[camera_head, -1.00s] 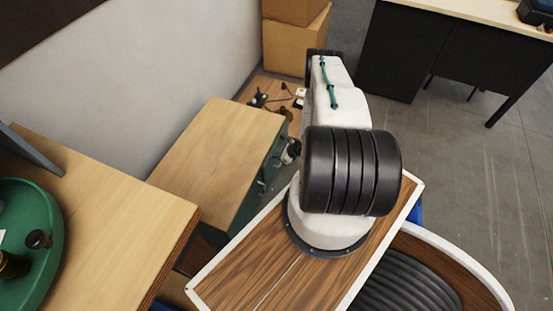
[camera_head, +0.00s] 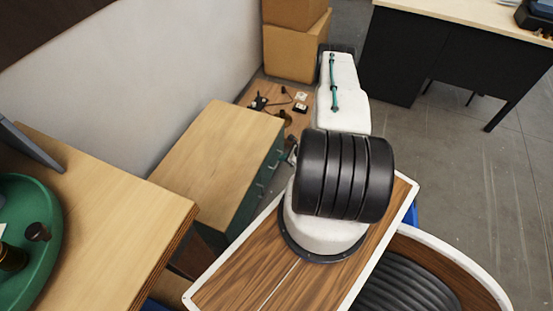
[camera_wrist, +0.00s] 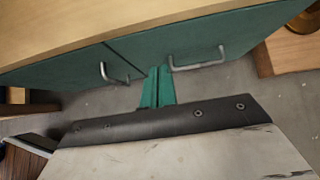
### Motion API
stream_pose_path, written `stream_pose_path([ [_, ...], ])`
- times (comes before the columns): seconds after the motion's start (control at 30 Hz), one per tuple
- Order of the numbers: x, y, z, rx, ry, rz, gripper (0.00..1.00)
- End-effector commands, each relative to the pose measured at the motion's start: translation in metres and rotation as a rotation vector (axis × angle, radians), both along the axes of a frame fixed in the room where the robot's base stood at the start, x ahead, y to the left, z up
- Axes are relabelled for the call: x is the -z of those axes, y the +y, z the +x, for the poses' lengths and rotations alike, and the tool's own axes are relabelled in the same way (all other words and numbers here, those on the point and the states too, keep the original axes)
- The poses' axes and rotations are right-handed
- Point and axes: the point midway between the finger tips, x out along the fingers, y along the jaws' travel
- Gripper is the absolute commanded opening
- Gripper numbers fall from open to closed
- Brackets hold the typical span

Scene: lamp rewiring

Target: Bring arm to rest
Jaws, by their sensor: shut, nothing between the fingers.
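In the wrist view my gripper (camera_wrist: 158,88) shows as two green fingers lying together, shut and empty. The fingers point toward the green front of a cabinet (camera_wrist: 210,45) with two metal handles. A gap to the cabinet seems to remain, but its size is hard to tell.
The wood-topped cabinet (camera_head: 215,150) stands left of my arm. A table with a green tray (camera_head: 50,245) is at the left. Small parts (camera_head: 285,100) lie on a low wooden surface near cardboard boxes (camera_head: 297,55). A dark desk (camera_head: 440,60) stands at the back right; the floor before it is clear.

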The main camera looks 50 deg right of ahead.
Motion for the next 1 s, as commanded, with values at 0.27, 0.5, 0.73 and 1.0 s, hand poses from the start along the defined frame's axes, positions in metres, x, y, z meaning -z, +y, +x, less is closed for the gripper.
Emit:
stream_pose_path([
  [0.27, -0.035, -0.015, -0.037, 0.011, 0.001, 0.0, 0.0],
  [0.5, -0.042, -0.016, -0.044, 0.007, 0.002, 0.001, 0.0],
  [0.73, -0.044, -0.013, -0.042, -0.006, -0.011, 0.007, 0.0],
  [1.0, -0.089, 0.045, -0.051, -0.263, -0.08, 0.084, 0.0],
])
